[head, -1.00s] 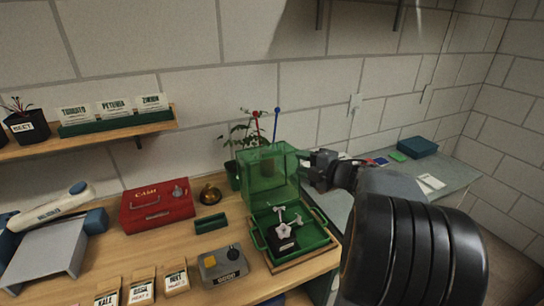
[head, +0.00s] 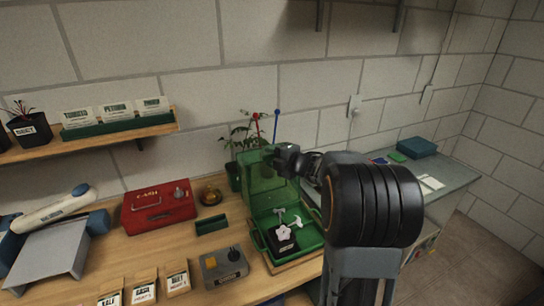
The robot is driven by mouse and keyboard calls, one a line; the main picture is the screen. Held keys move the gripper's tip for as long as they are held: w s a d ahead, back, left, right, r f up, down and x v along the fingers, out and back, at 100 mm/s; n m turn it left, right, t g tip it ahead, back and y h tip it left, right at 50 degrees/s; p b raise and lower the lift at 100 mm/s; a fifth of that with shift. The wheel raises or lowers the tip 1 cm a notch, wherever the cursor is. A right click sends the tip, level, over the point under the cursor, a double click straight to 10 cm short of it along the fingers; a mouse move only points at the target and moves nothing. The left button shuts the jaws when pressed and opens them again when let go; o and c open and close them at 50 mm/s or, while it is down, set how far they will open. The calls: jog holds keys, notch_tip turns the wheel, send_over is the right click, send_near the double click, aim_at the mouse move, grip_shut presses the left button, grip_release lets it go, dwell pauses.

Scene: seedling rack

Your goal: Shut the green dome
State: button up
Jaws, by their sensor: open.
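The green dome (head: 259,181) is a clear green box-shaped lid. It stands raised at the back of its green tray (head: 262,246), hinged open.
A grey box with a yellow button (head: 224,267), a small dark green tray (head: 211,225), a brass bell (head: 211,195) and a red cash box (head: 158,206) stand left of the dome. A potted plant (head: 239,140) with red and blue stakes stands behind it. The wall is close behind.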

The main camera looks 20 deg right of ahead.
grip_shut()
dwell(0.3)
dwell(0.3)
